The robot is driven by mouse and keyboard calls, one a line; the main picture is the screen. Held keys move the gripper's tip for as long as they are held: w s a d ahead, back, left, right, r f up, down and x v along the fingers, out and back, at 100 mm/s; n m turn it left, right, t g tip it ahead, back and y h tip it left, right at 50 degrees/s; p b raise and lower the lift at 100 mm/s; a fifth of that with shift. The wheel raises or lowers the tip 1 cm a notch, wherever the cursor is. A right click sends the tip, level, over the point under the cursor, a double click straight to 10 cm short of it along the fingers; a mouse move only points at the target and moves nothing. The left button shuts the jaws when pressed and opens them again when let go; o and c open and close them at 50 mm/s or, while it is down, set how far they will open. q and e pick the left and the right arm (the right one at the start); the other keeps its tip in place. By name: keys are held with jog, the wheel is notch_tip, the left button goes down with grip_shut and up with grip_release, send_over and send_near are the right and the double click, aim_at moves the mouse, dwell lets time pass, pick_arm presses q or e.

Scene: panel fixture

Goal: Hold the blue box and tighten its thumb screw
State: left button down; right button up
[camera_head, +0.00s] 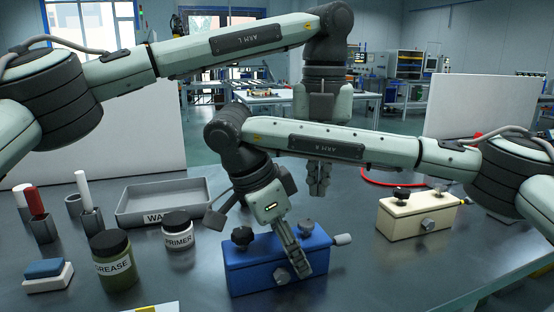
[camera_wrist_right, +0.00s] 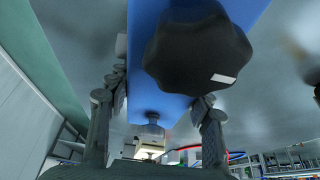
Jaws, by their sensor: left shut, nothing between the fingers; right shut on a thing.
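The blue box (camera_head: 262,272) stands on the dark table at the front centre. In the right wrist view the blue box (camera_wrist_right: 165,110) lies between the fingers, with a large black knob (camera_wrist_right: 195,55), white-marked, close to the camera. My left gripper (camera_head: 320,180) hangs shut and empty behind the box, above the table.
A cream box (camera_head: 415,221) with similar knobs stands at the right, near a red cable (camera_head: 385,182). To the left are a grey tray (camera_head: 135,219), a primer jar (camera_head: 178,230), a grease jar (camera_head: 115,262), a sponge block (camera_head: 46,277) and several holders. Bare table lies at the front right.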

aim_at(306, 228)
pick_arm(q)
jog(key=shift+r, duration=0.8)
jog(key=shift+a+f, duration=0.4)
jog(key=shift+f, duration=0.6)
jog(key=shift+a+f, duration=0.35)
jog(key=shift+f, duration=0.7)
jog(key=shift+a+f, duration=0.4)
jog(key=shift+f, duration=0.6)
jog(key=shift+s, duration=0.15)
jog(key=shift+s+d, duration=0.3)
jog(key=shift+d, duration=0.6)
jog(key=shift+w, duration=0.1)
